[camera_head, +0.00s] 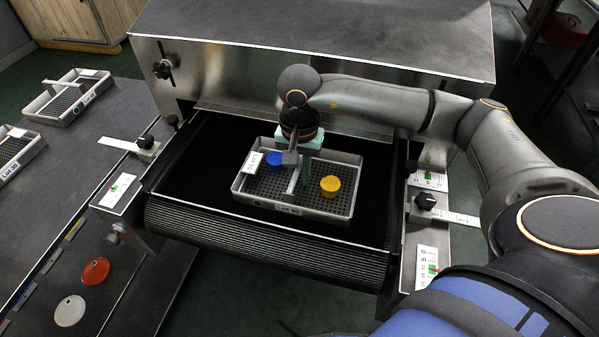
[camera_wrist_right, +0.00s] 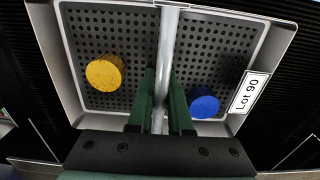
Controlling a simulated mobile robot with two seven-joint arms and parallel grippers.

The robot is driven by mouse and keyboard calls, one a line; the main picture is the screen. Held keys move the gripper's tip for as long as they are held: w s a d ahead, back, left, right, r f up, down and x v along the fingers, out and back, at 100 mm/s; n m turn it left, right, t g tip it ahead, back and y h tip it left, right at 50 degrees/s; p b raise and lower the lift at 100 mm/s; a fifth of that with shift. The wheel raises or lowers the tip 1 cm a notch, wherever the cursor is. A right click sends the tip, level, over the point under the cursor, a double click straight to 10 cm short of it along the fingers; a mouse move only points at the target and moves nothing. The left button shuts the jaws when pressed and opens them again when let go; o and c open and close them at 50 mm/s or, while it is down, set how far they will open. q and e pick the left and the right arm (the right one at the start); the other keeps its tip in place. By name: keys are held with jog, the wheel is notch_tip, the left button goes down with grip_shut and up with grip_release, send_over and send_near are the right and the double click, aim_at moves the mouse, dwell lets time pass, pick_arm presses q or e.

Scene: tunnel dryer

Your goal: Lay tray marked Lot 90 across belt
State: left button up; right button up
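The grey perforated tray marked Lot 90 (camera_head: 325,216) is over the black belt (camera_head: 180,190) at the dryer mouth, its long side running roughly across it. I cannot tell whether its base touches the belt. It holds a blue disc (camera_head: 275,159) and a yellow disc (camera_head: 330,185). My right gripper (camera_head: 294,178) is at the tray's middle, with its green fingers (camera_wrist_right: 161,85) closed on either side of the handle bar (camera_wrist_right: 167,45). The Lot 90 card (camera_wrist_right: 249,92) shows in the right wrist view. My left gripper is not in view.
Two more handled trays (camera_head: 68,97) (camera_head: 14,150) sit on the dark side table (camera_head: 80,190). Orange (camera_head: 95,271) and pale (camera_head: 70,310) discs lie nearer. The steel dryer hood (camera_head: 320,30) stands behind the tray. Scales with black knobs (camera_head: 426,201) flank the belt.

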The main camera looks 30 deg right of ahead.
jog(key=o, duration=0.4)
jog(key=shift+c, duration=0.2)
jog(key=shift+r, duration=0.15)
notch_tip(320, 180, up, 12)
jog(key=shift+r+p, duration=0.1)
jog(key=shift+p, duration=0.45)
